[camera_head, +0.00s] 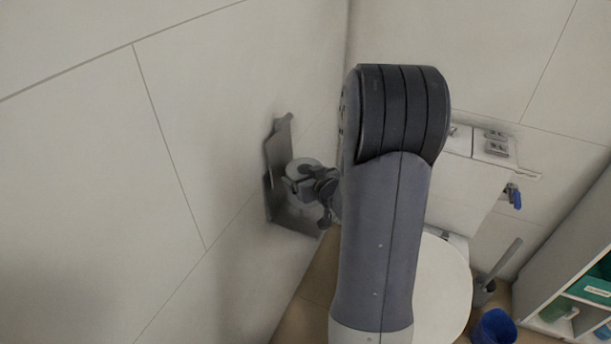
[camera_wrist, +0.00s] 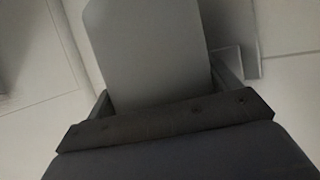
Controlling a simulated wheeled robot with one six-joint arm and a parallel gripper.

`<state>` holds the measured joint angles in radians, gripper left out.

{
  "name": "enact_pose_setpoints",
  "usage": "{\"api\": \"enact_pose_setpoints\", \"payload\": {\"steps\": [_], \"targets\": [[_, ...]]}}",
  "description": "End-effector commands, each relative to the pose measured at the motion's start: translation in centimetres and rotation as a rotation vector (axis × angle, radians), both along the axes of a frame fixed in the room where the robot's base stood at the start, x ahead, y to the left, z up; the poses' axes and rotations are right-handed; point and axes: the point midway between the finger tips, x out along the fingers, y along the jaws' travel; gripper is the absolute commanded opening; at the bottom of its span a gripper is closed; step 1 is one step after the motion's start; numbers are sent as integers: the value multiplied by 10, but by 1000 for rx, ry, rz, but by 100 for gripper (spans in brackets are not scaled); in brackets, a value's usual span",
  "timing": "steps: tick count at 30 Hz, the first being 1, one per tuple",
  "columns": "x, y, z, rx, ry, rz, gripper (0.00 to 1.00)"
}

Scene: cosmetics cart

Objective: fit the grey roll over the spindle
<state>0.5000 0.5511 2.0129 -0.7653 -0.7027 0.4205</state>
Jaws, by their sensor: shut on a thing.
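The grey roll (camera_head: 302,166) is at the wall holder in the head view, partly hidden behind my gripper (camera_head: 305,186). My gripper is shut on the roll. In the wrist view the roll (camera_wrist: 150,50) fills the space between the two fingers, its pale grey side facing the camera. The holder (camera_head: 281,155) is a dark grey metal plate on the wall, close behind the roll. Its edge may also show at the right of the wrist view. I cannot make out the spindle, so I cannot tell whether the roll is around it or beside it.
My arm covers the middle of the head view. A white toilet (camera_head: 445,280) stands to the right, with a brush (camera_head: 497,268), a blue bin (camera_head: 494,327) and a white shelf (camera_head: 562,262) beyond it. The tiled wall left of the holder is bare.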

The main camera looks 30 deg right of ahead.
Motion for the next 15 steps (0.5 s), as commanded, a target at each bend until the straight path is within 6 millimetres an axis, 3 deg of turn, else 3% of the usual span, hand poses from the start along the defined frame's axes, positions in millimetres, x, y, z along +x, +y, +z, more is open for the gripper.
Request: {"api": "enact_pose_setpoints", "payload": {"steps": [15], "targets": [[0, 0, -38, 0, 0, 0, 60]]}}
